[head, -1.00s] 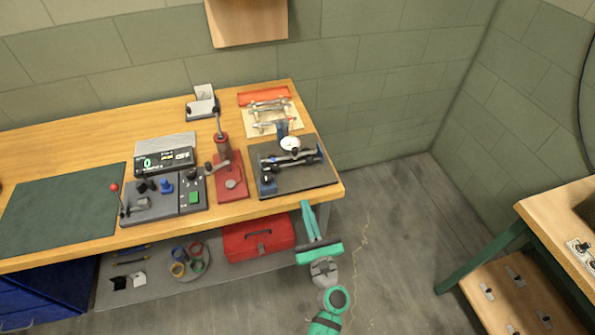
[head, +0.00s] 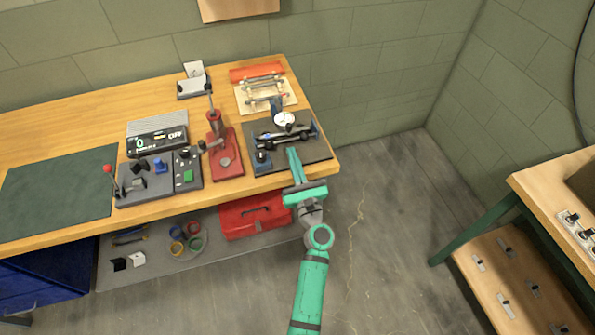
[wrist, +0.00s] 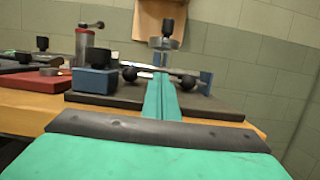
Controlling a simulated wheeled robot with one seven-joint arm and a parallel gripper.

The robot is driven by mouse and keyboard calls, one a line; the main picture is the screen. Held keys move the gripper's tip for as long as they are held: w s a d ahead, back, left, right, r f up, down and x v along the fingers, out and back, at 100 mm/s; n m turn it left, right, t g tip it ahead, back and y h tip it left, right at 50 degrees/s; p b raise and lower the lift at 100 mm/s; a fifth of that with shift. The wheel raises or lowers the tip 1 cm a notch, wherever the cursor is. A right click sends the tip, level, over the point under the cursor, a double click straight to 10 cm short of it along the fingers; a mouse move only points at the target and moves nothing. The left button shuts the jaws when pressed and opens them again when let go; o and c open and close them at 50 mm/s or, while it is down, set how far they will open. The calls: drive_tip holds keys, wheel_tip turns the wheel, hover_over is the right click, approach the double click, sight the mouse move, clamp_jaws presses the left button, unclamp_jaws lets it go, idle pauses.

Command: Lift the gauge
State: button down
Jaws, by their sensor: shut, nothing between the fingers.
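The gauge (head: 284,118) has a round white dial and sits at a blue stand at the back of a dark base plate (head: 318,153) on the bench's right end. In the wrist view the gauge (wrist: 164,44) seems to show nearly edge-on, straight beyond the fingers. A dark bar fixture (head: 280,138) lies in front of it. My gripper (head: 292,152) has teal fingers pressed together and empty. Its tips are over the front part of the plate, short of the gauge. In the wrist view the fingers (wrist: 161,85) overlap the fixture.
A red press (head: 226,155) stands just left of the plate. A blue block with a black knob (wrist: 95,73) is left of my fingers. A tray with rods (head: 265,95) lies behind. A red toolbox (head: 255,215) sits on the shelf below. Floor right of the bench is clear.

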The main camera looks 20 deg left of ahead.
drive_tip(key=shift+w+a+r, duration=0.1)
drive_tip(key=shift+w+r, duration=0.05)
drive_tip(key=shift+r, duration=0.9)
drive_tip(key=shift+w+a+r, duration=0.1)
drive_tip(key=shift+r, duration=0.9)
drive_tip(key=shift+w+d+r, duration=0.1)
drive_tip(key=shift+d, duration=0.05)
